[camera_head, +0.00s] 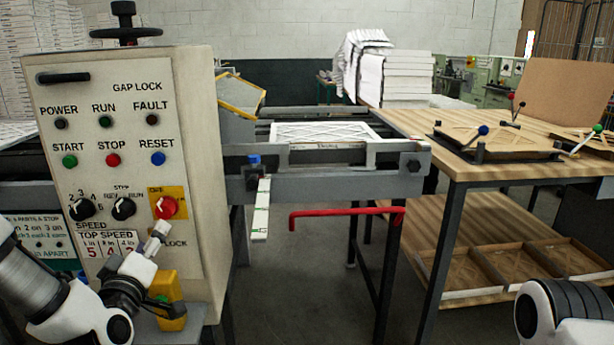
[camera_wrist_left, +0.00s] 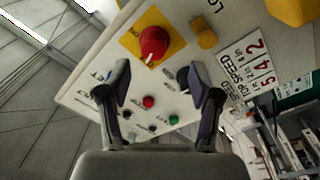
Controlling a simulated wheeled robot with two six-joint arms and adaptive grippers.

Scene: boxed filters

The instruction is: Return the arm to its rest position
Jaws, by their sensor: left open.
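My left arm comes in from the lower left in the head view. Its gripper (camera_head: 158,238) is in front of the lower right part of the control panel (camera_head: 115,170), just below the red knob (camera_head: 166,207) on its yellow plate. In the left wrist view the two fingers of my left gripper (camera_wrist_left: 155,88) stand apart with nothing between them. The panel's face lies beyond them, and the red knob (camera_wrist_left: 153,43) shows above the gap, clear of the fingers. Part of my right arm shows at the lower right of the head view; its gripper is out of view.
A red bar handle (camera_head: 346,213) sticks out below the conveyor frame (camera_head: 330,187). A framed filter (camera_head: 325,133) lies on the conveyor. A wooden workbench (camera_head: 462,164) with a fixture (camera_head: 495,143) stands at right. Bare floor (camera_head: 310,290) shows between machine and bench.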

